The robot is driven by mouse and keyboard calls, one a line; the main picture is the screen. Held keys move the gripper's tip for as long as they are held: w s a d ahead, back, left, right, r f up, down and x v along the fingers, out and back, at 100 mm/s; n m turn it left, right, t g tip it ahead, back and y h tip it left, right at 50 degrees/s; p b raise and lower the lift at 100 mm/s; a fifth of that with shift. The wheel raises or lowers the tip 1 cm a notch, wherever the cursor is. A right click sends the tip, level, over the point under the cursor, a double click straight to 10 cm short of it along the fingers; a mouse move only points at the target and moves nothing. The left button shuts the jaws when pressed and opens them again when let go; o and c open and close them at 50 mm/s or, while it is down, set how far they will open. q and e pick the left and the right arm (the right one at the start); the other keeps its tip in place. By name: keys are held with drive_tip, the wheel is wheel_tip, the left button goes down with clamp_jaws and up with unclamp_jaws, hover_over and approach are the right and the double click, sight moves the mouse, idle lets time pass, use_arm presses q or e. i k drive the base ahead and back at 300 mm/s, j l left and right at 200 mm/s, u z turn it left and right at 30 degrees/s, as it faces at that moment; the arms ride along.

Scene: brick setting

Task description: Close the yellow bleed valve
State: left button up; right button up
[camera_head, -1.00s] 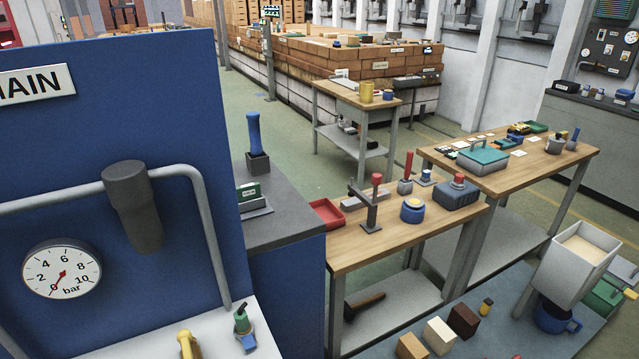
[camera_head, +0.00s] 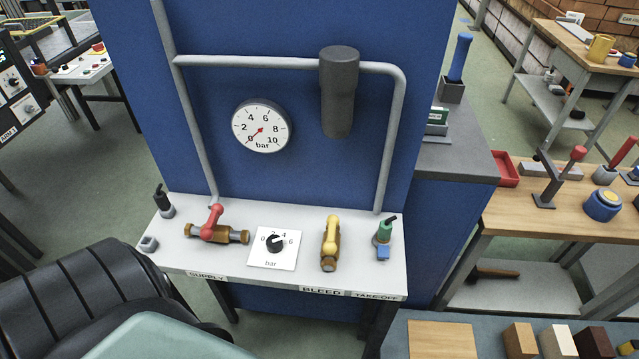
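The yellow bleed valve (camera_head: 331,240) stands on the front of a white shelf, above the label BLEED (camera_head: 321,291). It has a brass body and a yellow handle that runs along the body, pointing from front to back. To its left a red-handled brass valve (camera_head: 215,229) stands above the label SUPPLY (camera_head: 207,275), its handle angled up across its body. A black knob on a white dial plate (camera_head: 276,247) sits between them. A round gauge (camera_head: 262,127) on the blue panel has its red needle near 0. Neither gripper is in view.
A green and blue take-off fitting (camera_head: 384,236) stands close to the right of the yellow valve. The white shelf (camera_head: 180,252) has a small black-topped fitting at left. Wooden workbenches stand at right.

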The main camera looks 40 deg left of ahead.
sight(329, 246)
drive_tip(key=u, duration=1.05)
